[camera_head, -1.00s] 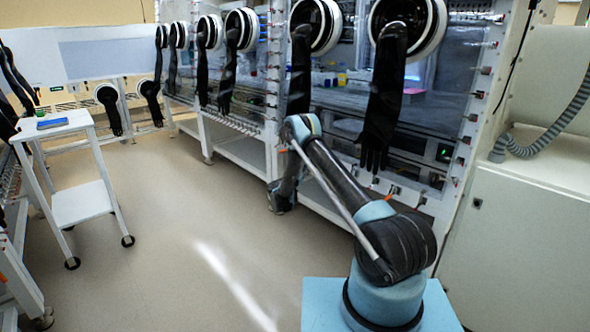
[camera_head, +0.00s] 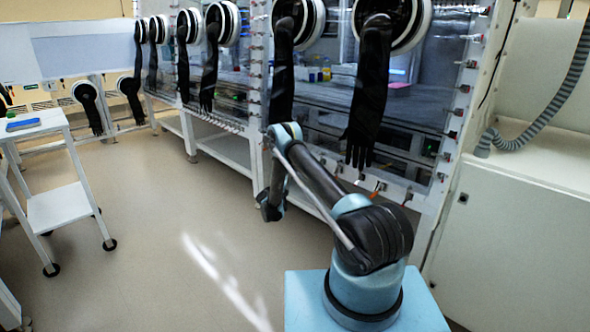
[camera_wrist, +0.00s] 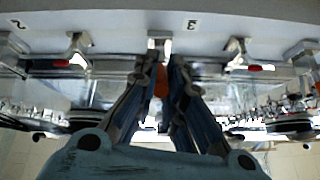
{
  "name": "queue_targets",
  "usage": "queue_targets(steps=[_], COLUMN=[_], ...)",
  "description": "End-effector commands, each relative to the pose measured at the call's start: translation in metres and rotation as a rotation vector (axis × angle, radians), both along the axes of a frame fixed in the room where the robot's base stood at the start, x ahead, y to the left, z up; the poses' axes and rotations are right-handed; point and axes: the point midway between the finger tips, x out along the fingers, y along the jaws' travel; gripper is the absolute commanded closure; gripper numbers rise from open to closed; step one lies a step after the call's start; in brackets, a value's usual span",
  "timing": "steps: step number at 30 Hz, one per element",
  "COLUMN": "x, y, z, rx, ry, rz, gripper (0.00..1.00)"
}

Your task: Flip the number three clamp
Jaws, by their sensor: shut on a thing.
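My gripper (camera_wrist: 161,66) is shut on this clamp, with one finger on each side of the handle. The fingers hide most of the clamp. In the head view my arm reaches toward the lower edge of the glovebox window, and my fingers and the held clamp cannot be made out there.
Neighbouring clamps with red tips stand left (camera_wrist: 75,62) and right (camera_wrist: 236,67) of my gripper. In the head view a black glove (camera_head: 368,95) hangs above the lower window edge. A white cart (camera_head: 62,205) stands at left. The floor between is clear.

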Motion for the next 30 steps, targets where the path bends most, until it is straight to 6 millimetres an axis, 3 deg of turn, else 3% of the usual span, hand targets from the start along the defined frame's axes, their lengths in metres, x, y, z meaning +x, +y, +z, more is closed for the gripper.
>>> queue_targets(steps=[2, 3, 5, 6, 20, 30], x=[0.001, 0.002, 0.002, 0.001, 0.001, 0.001], y=[-0.001, -0.001, -0.001, -0.001, -0.001, -0.001], z=[-0.001, -0.001, -0.001, -0.001, 0.009, 0.057], rx=[0.002, 0.002, 0.003, 0.002, 0.001, 0.001], ry=[0.003, 0.003, 0.003, 0.002, 0.001, 0.002], rz=[0.002, 0.002, 0.001, 0.0, 0.0, 0.0], gripper=[1.0, 0.83, 0.7, 0.68, 0.68, 0.68])
